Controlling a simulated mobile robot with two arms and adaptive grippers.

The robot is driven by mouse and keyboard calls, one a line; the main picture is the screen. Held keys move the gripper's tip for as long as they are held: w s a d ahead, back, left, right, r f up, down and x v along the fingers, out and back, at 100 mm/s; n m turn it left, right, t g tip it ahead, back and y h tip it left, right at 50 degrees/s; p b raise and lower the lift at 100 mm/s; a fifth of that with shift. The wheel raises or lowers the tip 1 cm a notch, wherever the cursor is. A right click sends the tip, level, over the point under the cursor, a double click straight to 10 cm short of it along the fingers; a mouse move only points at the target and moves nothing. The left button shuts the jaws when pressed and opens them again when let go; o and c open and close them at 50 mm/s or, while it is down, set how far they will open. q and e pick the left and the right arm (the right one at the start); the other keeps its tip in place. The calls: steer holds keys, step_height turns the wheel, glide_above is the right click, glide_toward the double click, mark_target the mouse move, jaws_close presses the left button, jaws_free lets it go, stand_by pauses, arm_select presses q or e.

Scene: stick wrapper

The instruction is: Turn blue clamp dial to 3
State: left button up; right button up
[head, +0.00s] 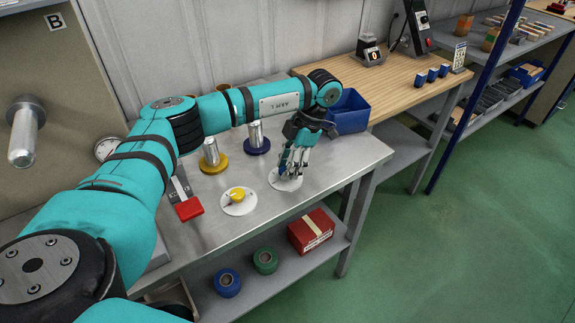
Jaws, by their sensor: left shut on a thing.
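The blue clamp dial (282,171) is on a white round plate (288,184) on the metal table, towards its right end. My left gripper (288,171) points down over this plate and is shut on the blue dial, which it mostly hides. The dial's pointer and the numbers around it cannot be read. A yellow dial (237,194) on a similar white plate stands to the left. My right gripper is not in view.
Metal posts with a yellow base (214,163) and a blue base (257,147) stand behind the dials. A red block (189,208) is at the left. A blue bin (348,111) stands behind the gripper. Tape rolls and a red box (311,231) lie on the lower shelf.

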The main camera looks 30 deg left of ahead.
arm_select(q)
steer(key=shift+m+t+y, duration=0.3)
steer(key=shift+m+t, duration=0.1)
steer(key=shift+m, duration=0.8)
steer(key=o, duration=1.1)
steer(key=shift+o, duration=0.2)
steer(key=v, duration=1.2)
steer(key=shift+d, duration=0.15)
steer(key=shift+s, duration=0.1)
